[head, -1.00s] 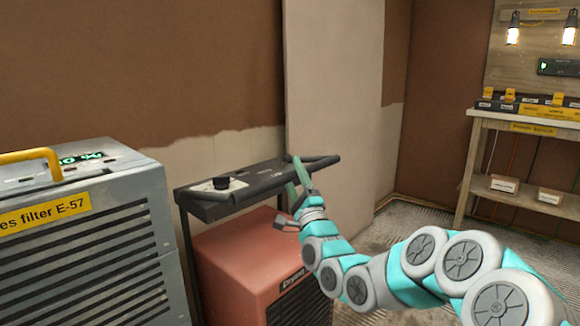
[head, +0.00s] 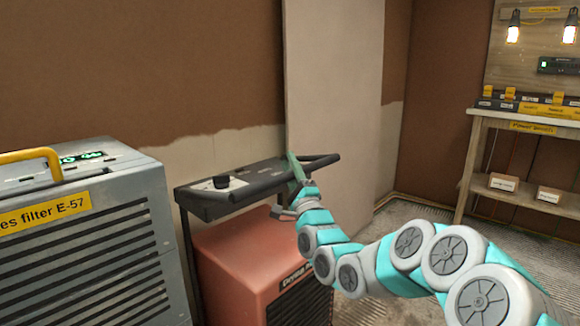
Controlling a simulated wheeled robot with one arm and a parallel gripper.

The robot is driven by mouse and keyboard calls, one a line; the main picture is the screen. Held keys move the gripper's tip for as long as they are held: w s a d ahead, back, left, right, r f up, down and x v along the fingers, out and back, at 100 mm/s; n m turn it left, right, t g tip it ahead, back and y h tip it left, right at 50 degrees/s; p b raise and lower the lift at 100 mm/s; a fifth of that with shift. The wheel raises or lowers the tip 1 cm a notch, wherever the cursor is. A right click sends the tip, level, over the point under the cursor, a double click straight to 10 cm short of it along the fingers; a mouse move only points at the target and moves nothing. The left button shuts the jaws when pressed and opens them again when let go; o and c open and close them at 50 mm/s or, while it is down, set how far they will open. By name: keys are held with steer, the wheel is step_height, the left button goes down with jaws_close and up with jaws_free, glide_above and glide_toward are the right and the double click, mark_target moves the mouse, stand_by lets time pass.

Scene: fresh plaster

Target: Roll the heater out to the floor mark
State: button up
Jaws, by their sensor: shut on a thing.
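The red heater (head: 236,262) stands against the far wall, with a black control shelf and push handle (head: 262,184) on top and a dark grille at its lower right. A knob (head: 221,182) sits on the shelf. My gripper (head: 293,168) is shut on the handle bar near its right part. My arm comes in from the lower right and hides part of the heater's right side. The heater's base and the floor mark do not show in this view.
A grey filter unit (head: 75,245) with a yellow handle stands close on the heater's left. A pale panel (head: 335,95) leans on the wall behind. A wooden bench (head: 492,120) with boxes is at the right.

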jaws_close()
stand_by(0.8)
